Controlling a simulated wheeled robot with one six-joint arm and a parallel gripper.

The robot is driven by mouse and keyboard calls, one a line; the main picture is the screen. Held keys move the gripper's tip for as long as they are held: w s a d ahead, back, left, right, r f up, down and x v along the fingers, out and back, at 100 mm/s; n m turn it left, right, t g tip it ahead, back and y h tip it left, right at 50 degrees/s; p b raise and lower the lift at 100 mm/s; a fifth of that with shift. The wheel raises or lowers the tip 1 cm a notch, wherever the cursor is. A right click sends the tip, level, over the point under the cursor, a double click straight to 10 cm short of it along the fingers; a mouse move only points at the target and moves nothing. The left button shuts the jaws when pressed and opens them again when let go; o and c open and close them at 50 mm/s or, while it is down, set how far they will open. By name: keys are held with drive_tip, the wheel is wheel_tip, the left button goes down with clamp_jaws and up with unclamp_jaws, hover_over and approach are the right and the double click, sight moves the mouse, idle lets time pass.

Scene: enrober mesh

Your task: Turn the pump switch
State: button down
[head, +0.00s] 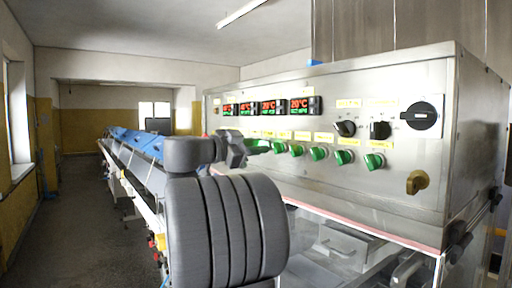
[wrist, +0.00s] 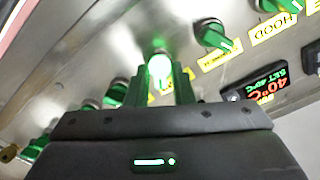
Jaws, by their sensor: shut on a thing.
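A row of green rotary switches runs along the steel control panel (head: 400,165). My gripper (head: 250,146) is at the left end of the row in the head view, and my arm hides part of the panel there. In the wrist view my gripper (wrist: 162,88) is shut on a green switch (wrist: 160,67) that glows brightly. Its fingers stand on either side of the knob. The label of this switch is not readable, so I cannot tell from it whether this is the pump switch. Another green switch (wrist: 216,36) is beside it, with a free gap.
Red digital displays (head: 270,106) sit above the switches. Black knobs (head: 345,128), a large black rotary switch (head: 421,116) and a brass-coloured knob (head: 417,182) are to the right. A blue conveyor (head: 125,140) runs back at left, with clear floor (head: 85,210) beside it.

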drive_tip(key=shift+n+b, duration=0.3)
drive_tip(key=shift+b, duration=0.05)
drive_tip(key=shift+n+b, duration=1.5)
drive_tip(key=shift+n, duration=4.1)
drive_tip(key=c, duration=1.5)
unclamp_jaws()
drive_tip(key=shift+a, duration=0.1)
